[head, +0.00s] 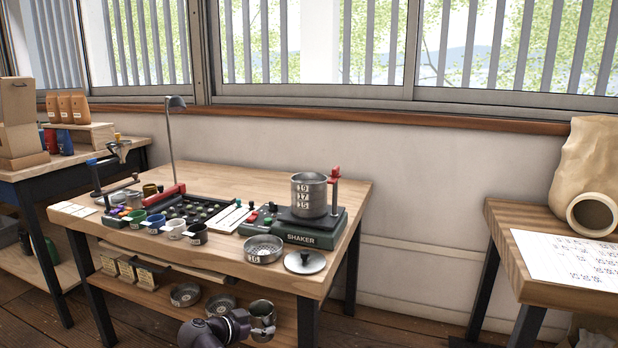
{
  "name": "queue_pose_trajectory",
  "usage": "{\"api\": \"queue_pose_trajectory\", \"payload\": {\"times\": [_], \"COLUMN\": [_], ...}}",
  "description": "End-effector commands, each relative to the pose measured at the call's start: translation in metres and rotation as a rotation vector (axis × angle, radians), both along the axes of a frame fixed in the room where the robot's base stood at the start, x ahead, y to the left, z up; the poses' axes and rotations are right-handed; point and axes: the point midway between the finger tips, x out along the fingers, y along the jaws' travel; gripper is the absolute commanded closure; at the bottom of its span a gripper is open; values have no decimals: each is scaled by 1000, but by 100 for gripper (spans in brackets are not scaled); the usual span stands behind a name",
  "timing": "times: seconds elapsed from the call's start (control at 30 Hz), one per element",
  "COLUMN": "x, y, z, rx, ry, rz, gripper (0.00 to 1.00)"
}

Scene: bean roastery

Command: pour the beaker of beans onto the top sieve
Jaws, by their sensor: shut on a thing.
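My gripper (252,329) is at the bottom of the head view, in front of the table's lower shelf. It is shut on a metal beaker (263,312), held roughly upright. What the beaker holds is too small to make out. The sieve stack stands on the shaker (302,236) at the table's right end, with rings marked 19, 17 and 15. The top sieve (308,179) is the one marked 19, and its mouth faces up. The gripper and beaker are in front of and below the stack, well apart from it.
A loose sieve (263,250) and a round lid (305,262) lie before the shaker. A red-topped post (335,178) rises right of the stack. Several cups (176,228) line the table's front. A thin lamp (171,140) stands behind. Right of the table is free floor.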

Motion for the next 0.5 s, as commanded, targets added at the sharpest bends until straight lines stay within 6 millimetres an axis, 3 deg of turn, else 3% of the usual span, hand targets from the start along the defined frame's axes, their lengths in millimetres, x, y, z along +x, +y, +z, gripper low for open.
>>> {"api": "queue_pose_trajectory", "payload": {"times": [0.03, 0.2, 0.5], "x": [0, 0, 0], "y": [0, 0, 0], "z": [13, 26, 32], "rx": [-1, -1, -1], "ry": [-1, -1, -1], "rz": [0, 0, 0], "gripper": [72, 72, 72]}}
